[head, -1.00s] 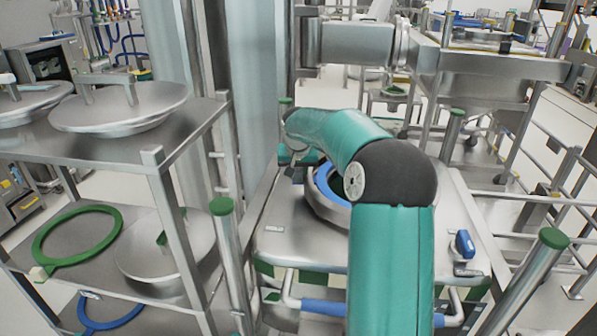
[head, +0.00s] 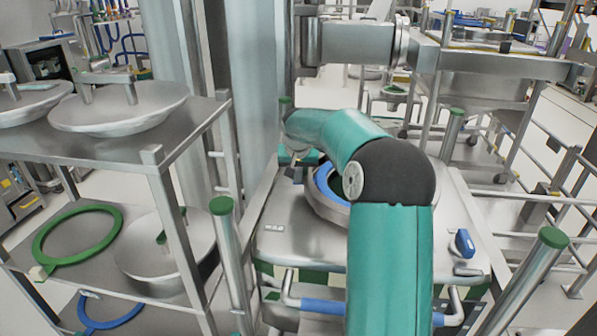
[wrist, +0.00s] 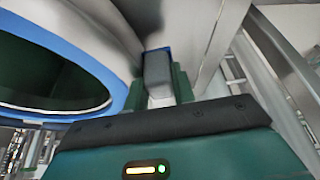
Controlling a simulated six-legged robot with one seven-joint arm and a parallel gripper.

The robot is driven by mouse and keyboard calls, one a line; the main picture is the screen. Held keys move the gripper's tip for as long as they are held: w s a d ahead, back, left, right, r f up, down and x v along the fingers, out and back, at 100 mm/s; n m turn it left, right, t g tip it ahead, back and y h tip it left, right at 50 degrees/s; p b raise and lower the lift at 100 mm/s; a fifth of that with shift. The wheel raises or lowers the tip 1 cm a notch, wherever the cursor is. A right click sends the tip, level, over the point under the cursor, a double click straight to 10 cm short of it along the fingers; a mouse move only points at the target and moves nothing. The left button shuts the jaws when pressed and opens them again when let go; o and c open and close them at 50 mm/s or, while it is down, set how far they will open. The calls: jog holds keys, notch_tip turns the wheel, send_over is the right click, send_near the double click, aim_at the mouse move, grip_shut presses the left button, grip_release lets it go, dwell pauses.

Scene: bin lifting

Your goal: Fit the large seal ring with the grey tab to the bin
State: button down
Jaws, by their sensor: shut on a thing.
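The large blue seal ring (head: 324,184) lies at the round mouth of the steel bin (head: 285,225), partly hidden behind my arm. In the wrist view the blue ring (wrist: 112,82) runs around the dark opening at the left. Its grey tab (wrist: 157,72) sits between the green fingers of my gripper (wrist: 156,90), which is shut on it. In the head view my gripper (head: 298,168) is at the left side of the bin mouth, small and partly hidden. I cannot tell whether the ring is seated all the way round.
A rack at the left holds steel lids (head: 118,105), a green ring (head: 72,236) with a pale tab, and another blue ring (head: 108,318) low down. Green-capped posts (head: 222,206) stand around the bin. A steel column (head: 255,90) rises behind, with a horizontal arm (head: 355,43) above.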

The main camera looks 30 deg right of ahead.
jog(key=c, duration=1.1)
grip_release()
jog(key=shift+r, duration=0.1)
jog(key=v, duration=1.3)
jog(key=shift+a+r, duration=0.15)
jog(key=shift+r, duration=0.2)
